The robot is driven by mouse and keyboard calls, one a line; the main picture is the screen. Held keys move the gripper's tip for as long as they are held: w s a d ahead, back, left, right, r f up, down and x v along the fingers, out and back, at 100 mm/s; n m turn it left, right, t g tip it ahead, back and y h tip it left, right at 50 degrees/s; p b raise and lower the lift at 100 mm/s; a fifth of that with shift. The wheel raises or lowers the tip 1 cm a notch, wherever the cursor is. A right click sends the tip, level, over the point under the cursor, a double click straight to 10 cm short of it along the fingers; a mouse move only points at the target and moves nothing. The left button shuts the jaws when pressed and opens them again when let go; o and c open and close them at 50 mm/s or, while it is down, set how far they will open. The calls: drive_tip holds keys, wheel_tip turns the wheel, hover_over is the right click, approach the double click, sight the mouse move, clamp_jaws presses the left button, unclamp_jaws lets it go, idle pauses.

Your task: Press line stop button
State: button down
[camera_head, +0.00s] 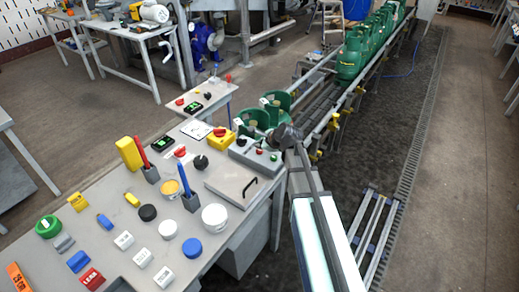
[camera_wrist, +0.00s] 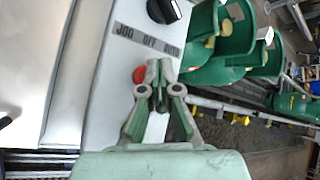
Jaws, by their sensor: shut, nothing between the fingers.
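A grey control box (camera_head: 240,155) stands at the table's edge by the conveyor, with a small red button (camera_head: 259,152) and a small green button (camera_head: 273,157) on top. The same box's pale panel (camera_wrist: 110,70) fills the middle of the wrist view, with a black selector knob (camera_wrist: 163,10) and printed labels. There the red button (camera_wrist: 139,75) shows beside my fingertips, partly covered by one finger. My gripper (camera_wrist: 160,68) is shut and empty over the panel; whether it touches the button I cannot tell. The green button is not visible in the wrist view.
A yellow box (camera_head: 221,140) with a red mushroom button stands behind the control box. A grey lidded case (camera_head: 232,186) with a black handle lies in front. Green cylinders (camera_head: 351,60) line the conveyor. Cups, blocks and pens crowd the table.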

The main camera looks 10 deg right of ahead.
sight(260, 151)
drive_tip(key=shift+r, duration=0.2)
drive_tip(key=shift+r+p, duration=1.85)
drive_tip(key=shift+r, duration=0.6)
